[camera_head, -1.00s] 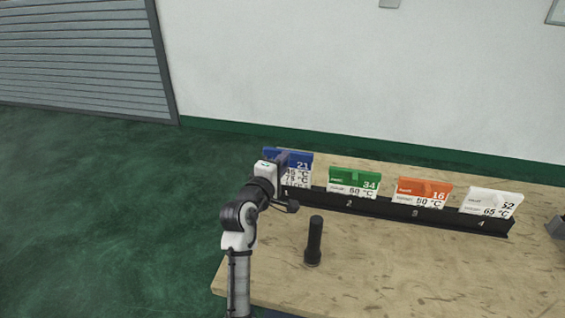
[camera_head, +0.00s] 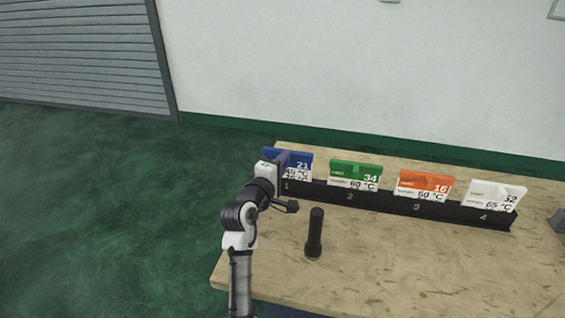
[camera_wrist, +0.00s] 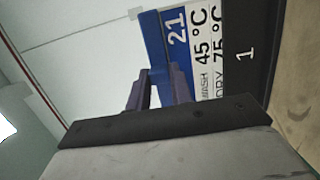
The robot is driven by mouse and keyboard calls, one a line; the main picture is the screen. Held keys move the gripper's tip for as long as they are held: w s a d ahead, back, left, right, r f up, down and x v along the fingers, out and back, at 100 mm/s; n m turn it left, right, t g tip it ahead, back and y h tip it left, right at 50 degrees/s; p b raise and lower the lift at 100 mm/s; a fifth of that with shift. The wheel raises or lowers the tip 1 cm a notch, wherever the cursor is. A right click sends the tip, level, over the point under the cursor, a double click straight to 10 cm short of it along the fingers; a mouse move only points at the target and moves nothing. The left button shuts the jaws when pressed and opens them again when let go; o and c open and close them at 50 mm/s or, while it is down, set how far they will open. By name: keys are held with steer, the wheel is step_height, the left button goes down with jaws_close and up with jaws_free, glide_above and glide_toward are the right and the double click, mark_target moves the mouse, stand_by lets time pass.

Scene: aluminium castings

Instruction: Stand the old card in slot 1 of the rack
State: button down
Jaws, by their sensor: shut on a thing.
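The held card is white with a blue top band marked 21 (camera_head: 300,162). It stands upright at the left end of the black rack (camera_head: 335,195), at slot 1. In the wrist view the fingers (camera_wrist: 160,88) close on a blue tab on the card (camera_wrist: 178,28), which reads 45 °C and 75 °C. The card's lower edge is hidden behind the rack's front wall marked 1 (camera_wrist: 250,60). I cannot see whether it touches the slot's bottom.
A green card 34 (camera_head: 355,173), an orange card 16 (camera_head: 424,185) and a white card 52 (camera_head: 494,194) stand in slots 2, 3 and 4. A grey object (camera_head: 559,221) is at the far right.

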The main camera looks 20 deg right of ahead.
steer(key=shift+f, duration=0.4)
steer(key=c, duration=1.2)
jaws_free()
steer(key=shift+o, duration=0.2)
steer(key=b+v, duration=0.4)
steer(key=v, duration=0.9)
steer(key=shift+s+a, duration=0.3)
steer(key=shift+r, duration=0.1)
